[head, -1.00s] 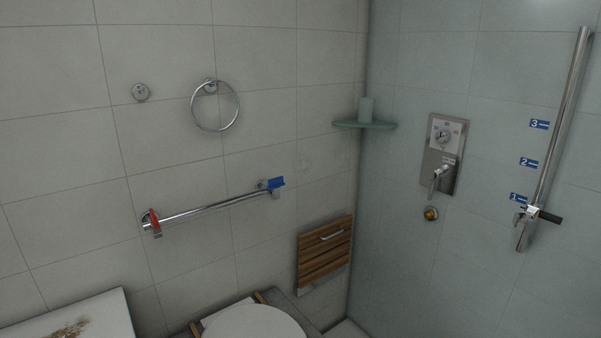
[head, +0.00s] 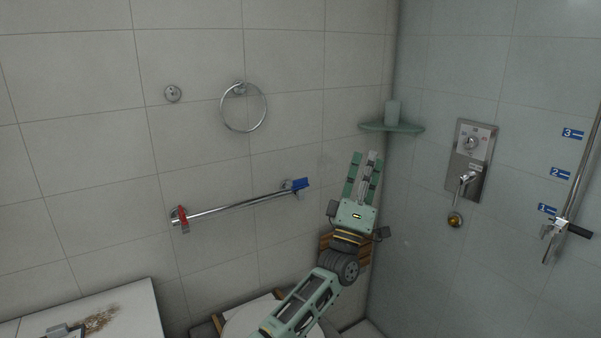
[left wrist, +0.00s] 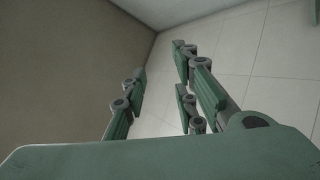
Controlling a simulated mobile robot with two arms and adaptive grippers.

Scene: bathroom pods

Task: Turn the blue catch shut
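The blue catch (head: 300,184) is at the right end of a chrome rail (head: 240,205) on the tiled wall. Its blue lever sticks out to the right, tilted slightly up. A red catch (head: 181,217) is at the rail's left end. My left gripper (head: 364,156) is to the right of the blue catch in the head view, apart from it, fingers pointing up. It is open and empty; the left wrist view also shows its fingers (left wrist: 160,62) spread, with only bare walls beyond. The blue catch does not show in that view. My right gripper is not in view.
A wooden slatted panel (head: 327,256) is partly hidden behind my left arm. A towel ring (head: 243,129) hangs above the rail. A shower control (head: 469,160) is at the right. A toilet and a white surface (head: 135,305) are below.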

